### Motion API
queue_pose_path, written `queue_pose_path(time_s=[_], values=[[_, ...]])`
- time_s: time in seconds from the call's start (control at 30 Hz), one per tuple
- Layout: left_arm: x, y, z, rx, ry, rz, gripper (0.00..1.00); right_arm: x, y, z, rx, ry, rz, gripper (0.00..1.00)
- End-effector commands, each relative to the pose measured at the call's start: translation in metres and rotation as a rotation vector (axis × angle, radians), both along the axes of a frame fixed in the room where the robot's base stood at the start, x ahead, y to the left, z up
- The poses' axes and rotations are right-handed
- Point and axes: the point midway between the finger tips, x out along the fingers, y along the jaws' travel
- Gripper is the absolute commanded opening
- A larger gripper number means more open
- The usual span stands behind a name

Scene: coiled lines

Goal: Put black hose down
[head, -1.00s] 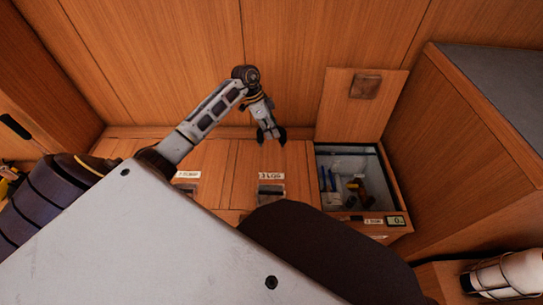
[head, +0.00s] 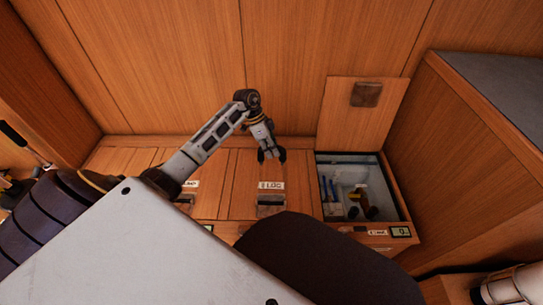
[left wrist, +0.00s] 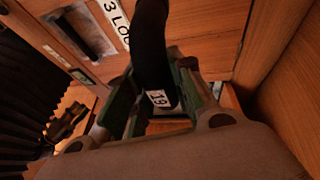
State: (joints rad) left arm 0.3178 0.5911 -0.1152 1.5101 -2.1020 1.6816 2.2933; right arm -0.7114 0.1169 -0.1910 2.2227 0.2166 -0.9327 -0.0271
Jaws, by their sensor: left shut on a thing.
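The black hose (left wrist: 152,45) shows in the left wrist view as a thick dark band. It runs from the top edge down between my gripper's green fingers, with a white tag (left wrist: 159,97) reading 19 at its lower end. My left gripper (left wrist: 152,98) is shut on it. In the head view my left gripper (head: 271,155) points down above the back of the closed wooden lid (head: 238,172) labelled 3 LOG. The hose cannot be made out there. My right gripper is not in view.
An open bin (head: 397,203) with several small items stands right of the closed lids, its lid (head: 340,115) raised against the wall. A small display (head: 400,231) is on its front. A tall wooden cabinet (head: 455,165) bounds the right side.

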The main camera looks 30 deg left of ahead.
Motion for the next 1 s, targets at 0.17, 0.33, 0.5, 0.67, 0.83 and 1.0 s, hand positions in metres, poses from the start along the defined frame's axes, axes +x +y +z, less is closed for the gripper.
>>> queue_pose_path(time_s=[0.17, 0.33, 0.5, 0.67, 0.83, 1.0], values=[[0.0, -0.001, -0.011, -0.002, 0.001, -0.001, 0.0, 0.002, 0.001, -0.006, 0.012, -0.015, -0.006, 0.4], [0.0, 0.0, -0.028, -0.001, 0.001, 0.002, 0.0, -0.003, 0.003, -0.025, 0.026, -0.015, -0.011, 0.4], [0.0, 0.0, -0.037, -0.001, -0.001, 0.0, 0.0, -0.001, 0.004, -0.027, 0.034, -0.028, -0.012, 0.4], [0.0, 0.0, -0.037, -0.001, -0.001, 0.0, 0.0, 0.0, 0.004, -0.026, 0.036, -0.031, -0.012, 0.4], [0.0, 0.0, -0.037, -0.001, -0.001, 0.0, 0.0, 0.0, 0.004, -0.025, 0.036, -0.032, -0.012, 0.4], [0.0, 0.0, -0.04, 0.0, 0.0, 0.0, 0.25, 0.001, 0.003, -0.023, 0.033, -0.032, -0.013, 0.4]])
